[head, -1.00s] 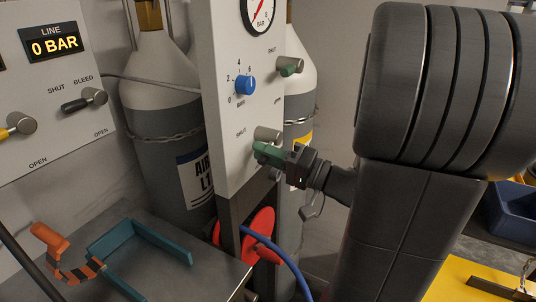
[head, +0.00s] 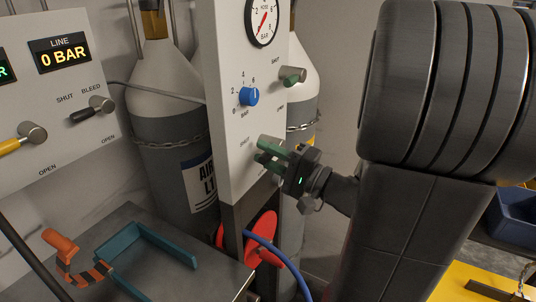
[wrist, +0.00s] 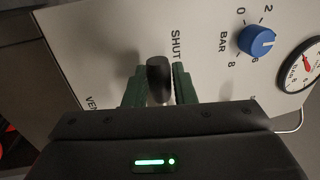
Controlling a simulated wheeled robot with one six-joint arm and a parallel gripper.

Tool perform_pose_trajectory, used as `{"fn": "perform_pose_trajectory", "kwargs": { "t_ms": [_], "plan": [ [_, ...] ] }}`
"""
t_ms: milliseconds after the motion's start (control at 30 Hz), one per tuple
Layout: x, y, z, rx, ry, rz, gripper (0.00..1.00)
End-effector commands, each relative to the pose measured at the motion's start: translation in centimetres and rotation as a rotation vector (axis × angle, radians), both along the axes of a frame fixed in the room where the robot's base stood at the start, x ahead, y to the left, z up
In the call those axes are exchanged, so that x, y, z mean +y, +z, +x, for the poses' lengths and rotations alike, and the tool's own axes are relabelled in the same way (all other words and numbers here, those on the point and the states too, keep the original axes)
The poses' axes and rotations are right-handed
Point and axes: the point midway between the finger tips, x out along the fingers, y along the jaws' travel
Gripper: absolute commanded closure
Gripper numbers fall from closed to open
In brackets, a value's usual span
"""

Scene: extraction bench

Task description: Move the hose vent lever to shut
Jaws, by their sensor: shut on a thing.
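The hose vent lever (wrist: 158,78) is low on the tall white panel; in the wrist view its dark, rounded body shows between the green fingers of my gripper (wrist: 160,90). My gripper (head: 268,158) is shut on it. In the head view, the lever's grey pivot (head: 270,143) shows just above the green fingertips, and the handle is mostly hidden by them. The word SHUT is printed beside the lever, and a partly covered label starting "VE" shows in the wrist view. The lever's exact angle is hard to tell.
A red hose reel (head: 262,240) and blue hose (head: 278,252) lie below.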

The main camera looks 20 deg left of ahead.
Motion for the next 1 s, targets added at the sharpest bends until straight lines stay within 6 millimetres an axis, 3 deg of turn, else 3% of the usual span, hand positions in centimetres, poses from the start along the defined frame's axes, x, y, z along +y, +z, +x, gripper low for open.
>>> {"fn": "perform_pose_trajectory", "kwargs": {
  "t_ms": [267,300,400,767,1000],
  "plan": [
    [0.0,0.1,0.0,0.001,-0.001,0.003,0.99],
    [0.0,0.1,0.0,0.001,-0.001,0.003,0.72],
    [0.0,0.1,0.0,0.000,-0.001,0.002,0.57],
    [-0.4,-0.1,0.1,0.000,-0.003,0.001,0.57],
    [-3.0,-0.6,-0.1,0.001,-0.007,0.002,0.57]
  ]
}}
